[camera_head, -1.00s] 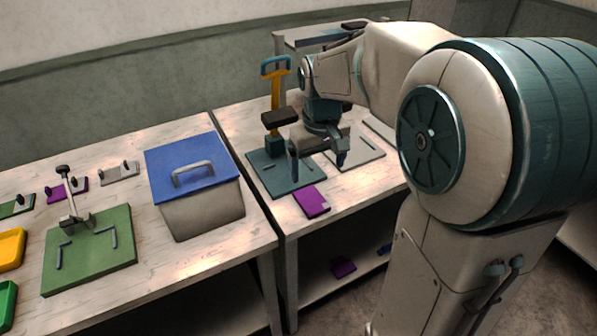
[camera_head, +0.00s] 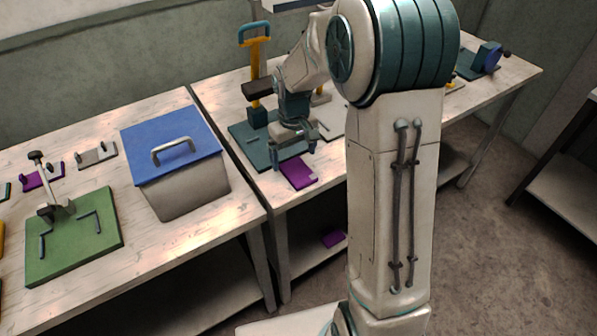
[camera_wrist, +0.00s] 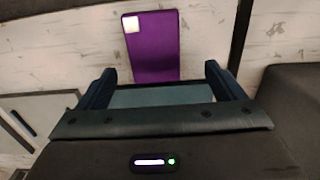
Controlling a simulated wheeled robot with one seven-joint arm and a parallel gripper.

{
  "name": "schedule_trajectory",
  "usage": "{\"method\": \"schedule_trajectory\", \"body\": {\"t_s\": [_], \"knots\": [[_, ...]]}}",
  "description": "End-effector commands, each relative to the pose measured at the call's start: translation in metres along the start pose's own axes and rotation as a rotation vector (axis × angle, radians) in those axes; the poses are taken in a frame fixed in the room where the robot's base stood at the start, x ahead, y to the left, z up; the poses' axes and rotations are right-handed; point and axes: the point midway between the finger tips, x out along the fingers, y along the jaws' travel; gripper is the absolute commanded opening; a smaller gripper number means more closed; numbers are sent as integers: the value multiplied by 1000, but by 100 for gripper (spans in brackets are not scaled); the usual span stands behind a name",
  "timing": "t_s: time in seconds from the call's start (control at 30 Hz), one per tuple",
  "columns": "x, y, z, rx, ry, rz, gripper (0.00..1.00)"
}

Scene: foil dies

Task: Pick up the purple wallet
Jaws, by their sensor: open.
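The purple wallet (camera_head: 298,174) lies flat near the front edge of the right-hand table, with a pale patch at one corner. In the wrist view the purple wallet (camera_wrist: 153,48) lies just beyond the fingertips, centred between them and apart from them. My gripper (camera_head: 292,158) hangs low over the table, right behind the wallet in the head view. In the wrist view my gripper (camera_wrist: 162,78) is open with nothing between its fingers.
A teal press (camera_head: 256,120) with a yellow column stands behind my gripper. A blue-lidded box (camera_head: 172,165) and a green plate with a clamp (camera_head: 75,240) are on the left table. Another purple piece (camera_head: 333,239) lies on the shelf below.

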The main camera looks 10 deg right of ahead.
Motion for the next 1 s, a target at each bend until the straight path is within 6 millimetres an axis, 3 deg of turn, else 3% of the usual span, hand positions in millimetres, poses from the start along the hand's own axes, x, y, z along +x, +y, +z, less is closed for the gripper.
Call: {"method": "schedule_trajectory", "body": {"t_s": [0.33,0.63,0.67,0.83,1.0], "knots": [[45,8,5,3,-3,-1,89],[51,8,4,3,0,0,89],[51,8,4,3,0,0,86],[51,8,4,3,0,0,40],[51,8,4,3,0,0,36]]}}
